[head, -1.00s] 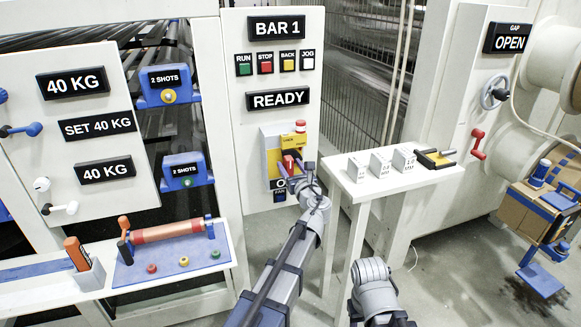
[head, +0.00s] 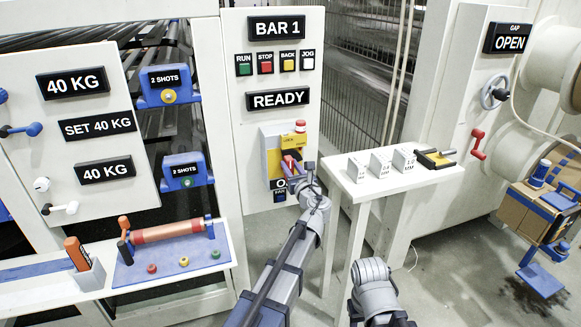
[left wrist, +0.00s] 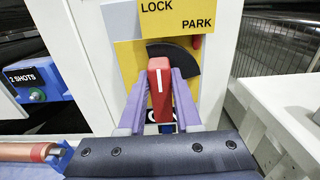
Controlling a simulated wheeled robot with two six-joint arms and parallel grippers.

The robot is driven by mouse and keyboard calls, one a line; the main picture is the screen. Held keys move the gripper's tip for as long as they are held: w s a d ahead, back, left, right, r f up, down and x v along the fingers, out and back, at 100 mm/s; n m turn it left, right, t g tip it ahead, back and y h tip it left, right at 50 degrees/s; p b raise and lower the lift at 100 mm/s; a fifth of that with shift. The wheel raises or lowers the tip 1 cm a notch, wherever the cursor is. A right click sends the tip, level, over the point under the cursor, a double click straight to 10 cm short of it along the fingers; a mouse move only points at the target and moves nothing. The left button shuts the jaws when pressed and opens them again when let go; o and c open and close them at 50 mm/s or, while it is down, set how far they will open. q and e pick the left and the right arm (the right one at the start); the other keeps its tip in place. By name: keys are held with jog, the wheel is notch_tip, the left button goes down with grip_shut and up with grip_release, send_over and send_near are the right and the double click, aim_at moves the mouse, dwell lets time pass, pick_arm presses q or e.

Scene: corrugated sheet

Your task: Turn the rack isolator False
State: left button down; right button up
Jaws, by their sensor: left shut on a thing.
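The rack isolator is a yellow and grey panel (head: 270,152) on the white column, under the READY sign. In the left wrist view, its plate (left wrist: 130,58) carries the words LOCK and PARK. Its red handle (left wrist: 160,85) has a white line that points up, roughly towards LOCK. A black arc lies behind the handle, up and to its right. My left gripper (head: 291,165) is shut on this handle; its purple fingers (left wrist: 160,98) grip both sides. A label below the handle is mostly hidden. My right gripper is not in view.
A white side table (head: 345,184) with several small white blocks stands just right of the isolator. A bench (head: 220,262) with a roller lies to the left. RUN, STOP, BACK and JOG buttons (head: 275,63) are above.

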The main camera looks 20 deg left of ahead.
pick_arm(q)
jog(key=shift+n, duration=0.4)
jog(key=shift+s+a+f+n+b, duration=0.2)
jog(key=shift+a+f+n+b, duration=0.15)
jog(key=shift+n, duration=2.4)
jog(key=shift+s+a+f+n+b, duration=0.25)
jog(key=shift+f+n+b, duration=0.1)
jog(key=shift+n, duration=2.45)
jog(key=shift+s+a+f+n+b, duration=0.15)
jog(key=shift+a+f+n+b, duration=0.2)
jog(key=shift+n, duration=2.7)
jog(key=c, duration=0.6)
grip_release()
jog(key=shift+d, duration=0.1)
